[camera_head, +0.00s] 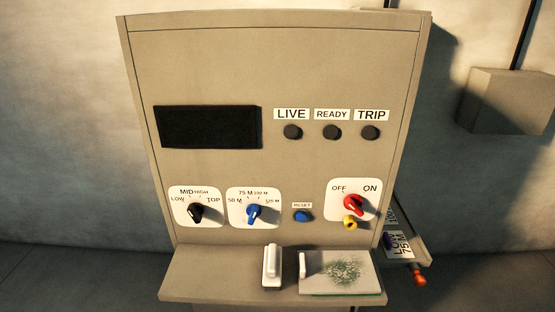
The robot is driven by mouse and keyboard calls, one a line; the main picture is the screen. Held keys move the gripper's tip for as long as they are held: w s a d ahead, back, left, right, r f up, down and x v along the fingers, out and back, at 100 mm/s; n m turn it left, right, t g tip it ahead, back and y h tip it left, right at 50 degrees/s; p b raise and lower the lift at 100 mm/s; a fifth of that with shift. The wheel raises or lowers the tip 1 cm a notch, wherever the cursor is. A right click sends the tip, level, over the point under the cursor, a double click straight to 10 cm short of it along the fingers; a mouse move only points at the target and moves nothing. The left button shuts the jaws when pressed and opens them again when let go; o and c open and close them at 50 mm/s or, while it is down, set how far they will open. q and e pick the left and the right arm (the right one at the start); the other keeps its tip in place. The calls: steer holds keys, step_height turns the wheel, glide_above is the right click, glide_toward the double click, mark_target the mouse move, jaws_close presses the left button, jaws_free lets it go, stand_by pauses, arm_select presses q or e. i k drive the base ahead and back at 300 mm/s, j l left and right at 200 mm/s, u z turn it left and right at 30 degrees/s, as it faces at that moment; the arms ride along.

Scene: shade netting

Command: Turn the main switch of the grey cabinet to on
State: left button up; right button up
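The grey cabinet (270,75) stands upright in front of me, its front panel facing me. Its main switch, a red rotary knob (354,205), sits on a white plate (365,193) at the lower right of the panel. The plate is marked OFF at upper left and ON at upper right. The knob looks slanted toward the OFF mark. A small yellow part (350,223) sits just below the knob. Neither of my grippers is in view.
A black knob (195,211), a blue knob (253,211) and a blue reset button (302,216) are left of the switch. Three indicators are dark. A shelf (215,284) juts out below, holding a white block (271,267) and a pad.

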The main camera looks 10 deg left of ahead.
mark_target(352, 202)
steer(key=i+j+z, duration=0.2)
steer(key=j+z, duration=0.15)
steer(key=j, duration=0.35)
steer(key=j+z, duration=0.4)
steer(key=j, duration=0.35)
steer(key=j+z, duration=0.35)
steer(key=j, duration=0.45)
